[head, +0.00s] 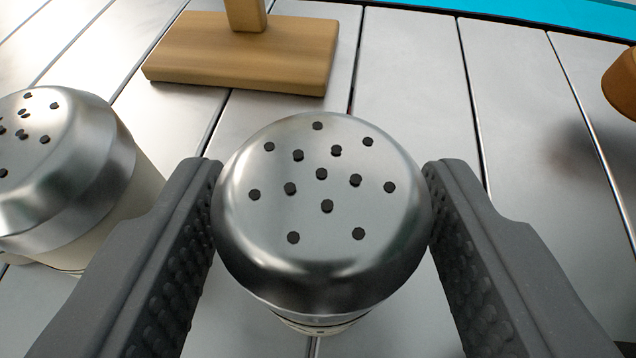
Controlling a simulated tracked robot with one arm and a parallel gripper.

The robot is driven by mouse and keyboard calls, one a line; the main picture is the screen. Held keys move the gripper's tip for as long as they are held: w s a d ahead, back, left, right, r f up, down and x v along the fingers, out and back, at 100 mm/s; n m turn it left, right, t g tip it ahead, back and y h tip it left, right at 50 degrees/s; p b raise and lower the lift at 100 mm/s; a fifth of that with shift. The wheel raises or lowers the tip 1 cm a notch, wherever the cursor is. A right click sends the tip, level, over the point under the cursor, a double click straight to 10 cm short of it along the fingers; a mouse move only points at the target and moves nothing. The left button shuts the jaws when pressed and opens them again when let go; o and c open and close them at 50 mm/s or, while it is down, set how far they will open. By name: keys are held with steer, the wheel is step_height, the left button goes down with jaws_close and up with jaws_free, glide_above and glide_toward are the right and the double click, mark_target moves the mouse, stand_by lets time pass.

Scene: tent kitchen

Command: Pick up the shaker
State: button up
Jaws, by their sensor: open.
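A shaker (321,215) with a domed silver metal lid and several dark holes stands upright in the middle of the head view. Its cream body is mostly hidden under the lid. My gripper (322,180) is open, with one dark grey ridged finger on each side of this shaker's lid. The fingertips look very close to the lid; I cannot tell whether they touch it. A second, similar shaker (70,170) with a silver lid and cream body stands at the left, outside my left finger and partly cut off by the frame.
The table (410,70) is made of grey metal slats. A wooden stand base (245,55) with a post lies behind the middle shaker. A brown rounded object (622,85) is cut off at the right edge. A blue strip (540,12) runs along the top right. The slats right of centre are clear.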

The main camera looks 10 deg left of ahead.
steer(key=shift+x, duration=1.45)
steer(key=c, duration=0.8)
